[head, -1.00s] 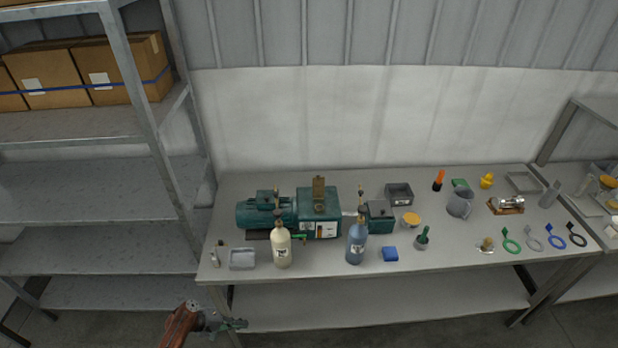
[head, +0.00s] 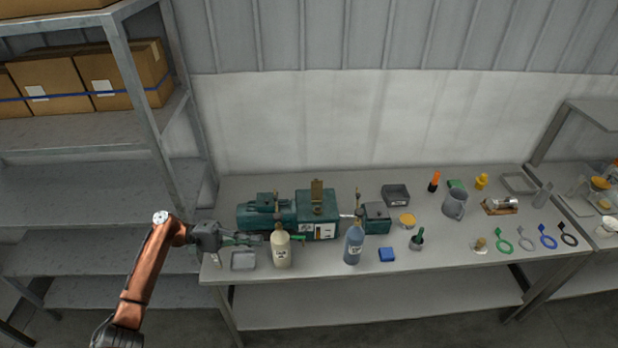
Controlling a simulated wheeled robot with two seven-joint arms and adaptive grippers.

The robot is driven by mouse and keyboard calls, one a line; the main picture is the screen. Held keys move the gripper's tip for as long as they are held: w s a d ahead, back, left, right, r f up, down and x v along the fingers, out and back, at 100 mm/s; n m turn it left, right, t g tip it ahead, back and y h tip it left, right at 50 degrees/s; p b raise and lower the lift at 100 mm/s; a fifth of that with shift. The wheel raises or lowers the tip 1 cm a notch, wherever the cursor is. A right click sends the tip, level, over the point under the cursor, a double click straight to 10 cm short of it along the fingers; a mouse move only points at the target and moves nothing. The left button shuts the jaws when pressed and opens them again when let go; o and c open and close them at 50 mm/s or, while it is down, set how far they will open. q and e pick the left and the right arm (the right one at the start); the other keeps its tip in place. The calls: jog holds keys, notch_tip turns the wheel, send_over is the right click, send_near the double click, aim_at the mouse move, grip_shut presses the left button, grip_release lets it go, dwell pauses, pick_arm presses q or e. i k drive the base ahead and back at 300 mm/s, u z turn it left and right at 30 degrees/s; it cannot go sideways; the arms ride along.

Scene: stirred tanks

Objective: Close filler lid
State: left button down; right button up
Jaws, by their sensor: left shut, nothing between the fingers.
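A green pump unit (head: 312,209) stands on the table, with its motor at the left. A brass-coloured filler lid (head: 317,189) stands upright, open, on top of the pump's box. My left gripper (head: 258,240) is shut and empty. It is at the table's left end, in front of the motor and just left of the cream bottle (head: 281,251). It is well below and left of the lid. Whether the fingertips touch the bottle I cannot tell. My right gripper is not in view.
A blue bottle (head: 353,246) stands in front of the pump's right part. A grey tray (head: 243,261) lies below my left gripper. A blue block (head: 387,255), a dark bin (head: 396,194) and a grey jug (head: 454,204) stand farther right. A metal shelf (head: 130,75) rises at the left.

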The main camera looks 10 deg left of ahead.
aim_at(315, 184)
jog(key=i, duration=1.45)
